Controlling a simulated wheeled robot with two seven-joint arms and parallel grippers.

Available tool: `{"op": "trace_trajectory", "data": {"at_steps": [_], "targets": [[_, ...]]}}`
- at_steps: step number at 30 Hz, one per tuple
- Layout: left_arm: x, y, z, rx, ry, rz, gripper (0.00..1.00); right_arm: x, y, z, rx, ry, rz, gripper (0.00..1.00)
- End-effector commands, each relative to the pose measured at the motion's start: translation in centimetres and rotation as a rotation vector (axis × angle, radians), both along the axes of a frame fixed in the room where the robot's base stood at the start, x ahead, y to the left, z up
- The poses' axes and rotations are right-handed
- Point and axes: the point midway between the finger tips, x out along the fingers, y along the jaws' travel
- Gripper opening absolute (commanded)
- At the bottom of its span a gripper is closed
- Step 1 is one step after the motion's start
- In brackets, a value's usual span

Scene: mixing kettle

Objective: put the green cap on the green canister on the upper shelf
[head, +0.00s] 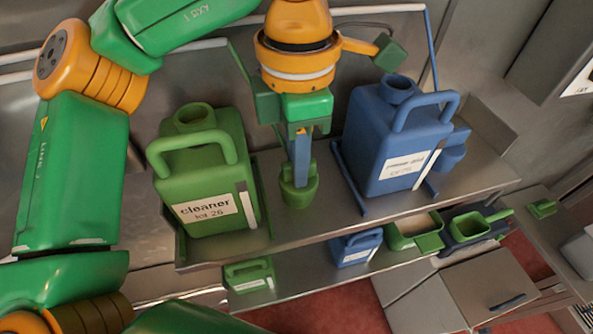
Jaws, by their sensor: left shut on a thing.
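The green canister (203,180) stands upright on the upper shelf, left of centre, with a white label and a loop handle. Its neck (195,117) is uncovered on top. My left gripper (301,170) points down to the right of the canister and is shut on the green cap (298,192). The cap is apart from the canister and lower than its neck. I cannot tell whether the cap touches the shelf. My right gripper is not in view.
A blue canister (390,145) stands on the upper shelf (345,217) to the right, with a blue cup-shaped thing (455,145) beside it. Small green (248,275) and blue (356,247) canisters and green scoop-like containers (468,228) sit on the lower shelf.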

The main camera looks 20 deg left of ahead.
Motion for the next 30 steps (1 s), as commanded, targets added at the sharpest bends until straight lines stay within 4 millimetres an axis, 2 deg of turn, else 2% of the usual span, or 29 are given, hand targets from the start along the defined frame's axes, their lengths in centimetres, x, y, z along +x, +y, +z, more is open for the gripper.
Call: {"op": "trace_trajectory", "data": {"at_steps": [2,11,24,30], "targets": [[0.0,0.0,0.6,0.001,0.002,-0.002,0.00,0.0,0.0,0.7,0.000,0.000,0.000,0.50],[0.0,0.0,0.8,0.001,0.001,-0.001,0.00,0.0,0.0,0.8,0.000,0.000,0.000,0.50],[0.0,0.0,4.5,-0.001,0.001,-0.001,0.00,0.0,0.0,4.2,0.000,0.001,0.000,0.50],[0.0,0.0,4.3,0.001,0.001,-0.001,0.00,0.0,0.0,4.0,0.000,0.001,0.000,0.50]]}}
